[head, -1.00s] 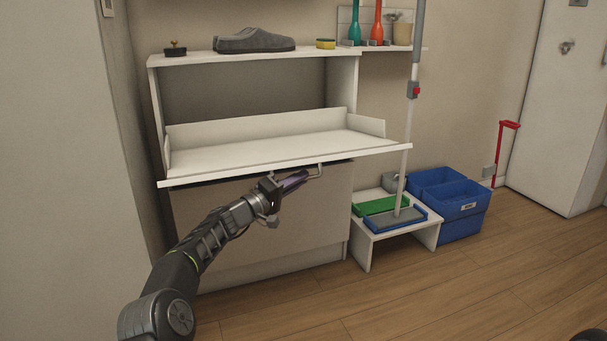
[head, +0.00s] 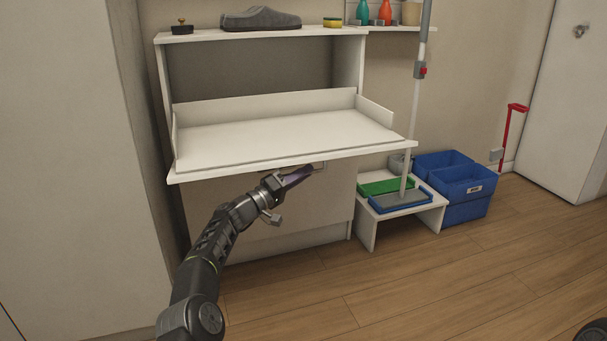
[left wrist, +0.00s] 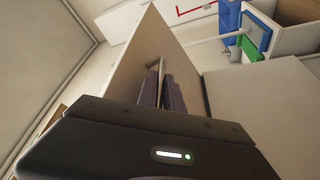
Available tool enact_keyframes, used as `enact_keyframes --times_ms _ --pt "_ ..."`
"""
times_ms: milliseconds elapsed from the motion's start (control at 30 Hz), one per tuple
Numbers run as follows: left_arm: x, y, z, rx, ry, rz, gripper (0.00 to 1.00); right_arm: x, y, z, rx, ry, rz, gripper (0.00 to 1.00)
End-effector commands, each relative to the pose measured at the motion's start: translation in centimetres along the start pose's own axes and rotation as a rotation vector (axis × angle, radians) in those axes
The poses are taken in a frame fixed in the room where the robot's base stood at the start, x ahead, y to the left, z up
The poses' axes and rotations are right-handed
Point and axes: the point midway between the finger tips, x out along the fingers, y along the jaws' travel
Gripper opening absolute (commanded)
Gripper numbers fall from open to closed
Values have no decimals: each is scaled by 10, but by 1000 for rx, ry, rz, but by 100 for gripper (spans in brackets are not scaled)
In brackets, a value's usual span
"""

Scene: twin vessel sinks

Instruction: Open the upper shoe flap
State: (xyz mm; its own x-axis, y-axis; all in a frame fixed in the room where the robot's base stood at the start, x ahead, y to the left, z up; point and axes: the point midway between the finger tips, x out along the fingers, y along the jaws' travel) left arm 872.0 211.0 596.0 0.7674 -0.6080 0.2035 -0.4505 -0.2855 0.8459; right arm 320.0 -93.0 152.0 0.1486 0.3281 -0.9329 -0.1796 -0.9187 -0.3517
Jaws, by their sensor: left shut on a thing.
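The upper shoe flap (head: 290,137) is a white panel with raised back and side rims. It is swung out from the cabinet and lies nearly flat, so its inner face shows in the head view. My left gripper (head: 300,175) is just under the flap's front edge, its jaws shut on the flap's thin metal handle (left wrist: 155,78). In the left wrist view the dark fingers (left wrist: 166,92) are around this handle, against the flap's outer face. The jaws partly hide the handle. My right gripper is not in view.
A lower front panel (head: 315,205) is below the flap. A grey shoe (head: 260,19), a dark knobbed object (head: 181,27) and a sponge (head: 332,22) sit on the top shelf. A mop (head: 416,95), low stand (head: 404,213) and blue crates (head: 465,185) stand right. Floor in front is clear.

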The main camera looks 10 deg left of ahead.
Motion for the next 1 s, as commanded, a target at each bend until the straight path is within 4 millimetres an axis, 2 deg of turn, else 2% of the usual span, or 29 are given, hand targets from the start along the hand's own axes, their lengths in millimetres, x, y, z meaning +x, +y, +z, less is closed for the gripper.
enact_keyframes --times_ms 67,100,333,733,1000 --pt "0 1 -2 1 4 0 0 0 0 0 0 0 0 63" --pt "0 1 -2 1 4 0 13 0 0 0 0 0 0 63" --pt "0 1 -1 0 3 1 32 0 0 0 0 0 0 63" --pt "-1 2 -2 -2 2 2 33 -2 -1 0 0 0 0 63" --pt "-15 0 -6 -6 7 -3 33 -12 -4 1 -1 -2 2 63"
